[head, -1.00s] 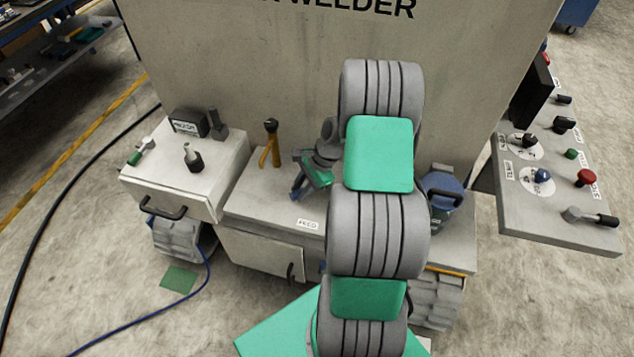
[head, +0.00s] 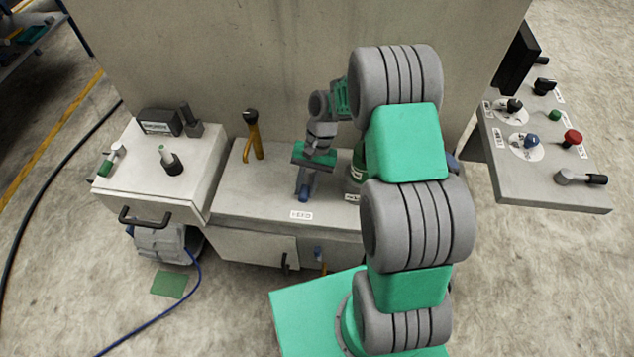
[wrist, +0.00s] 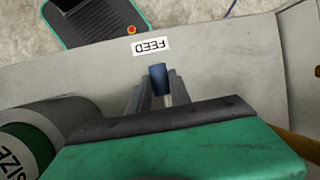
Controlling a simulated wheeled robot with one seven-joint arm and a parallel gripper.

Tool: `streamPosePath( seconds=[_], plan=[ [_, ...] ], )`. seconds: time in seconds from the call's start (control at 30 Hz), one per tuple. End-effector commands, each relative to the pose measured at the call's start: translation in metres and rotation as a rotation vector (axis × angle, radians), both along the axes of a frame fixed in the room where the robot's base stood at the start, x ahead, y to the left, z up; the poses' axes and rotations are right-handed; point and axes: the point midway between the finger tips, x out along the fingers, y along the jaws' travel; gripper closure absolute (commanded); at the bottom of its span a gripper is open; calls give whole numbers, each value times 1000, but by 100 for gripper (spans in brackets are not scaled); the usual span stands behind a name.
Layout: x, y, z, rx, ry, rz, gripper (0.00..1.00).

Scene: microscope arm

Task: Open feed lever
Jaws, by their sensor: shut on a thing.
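The feed lever shows its blue grip (head: 304,194) on the middle cabinet top, behind the FEED label (head: 301,215). In the wrist view the blue grip (wrist: 159,77) stands between my two grey fingers, with its end poking out past them toward the label (wrist: 151,46). My gripper (head: 306,186) points down over the cabinet top and is shut on the lever's grip. It also shows in the wrist view (wrist: 158,93). The rest of the lever and its pivot are hidden by my fingers and gripper body.
A dark green, labelled cylinder (head: 357,166) stands close on the right, partly behind my arm. A cabinet with a drawer (head: 158,195) is at left, a control panel (head: 550,185) at right.

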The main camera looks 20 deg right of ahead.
Motion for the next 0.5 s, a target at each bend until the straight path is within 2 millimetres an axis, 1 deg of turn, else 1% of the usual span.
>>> streamPosePath(
  seconds=[0.03, 0.2, 0.5],
  plan=[
    [-2, 3, -1, 1, 3, 20, 100],
    [-3, 8, 0, 2, 3, 55, 100],
    [-3, 7, 0, 3, 3, 57, 100]
  ],
)
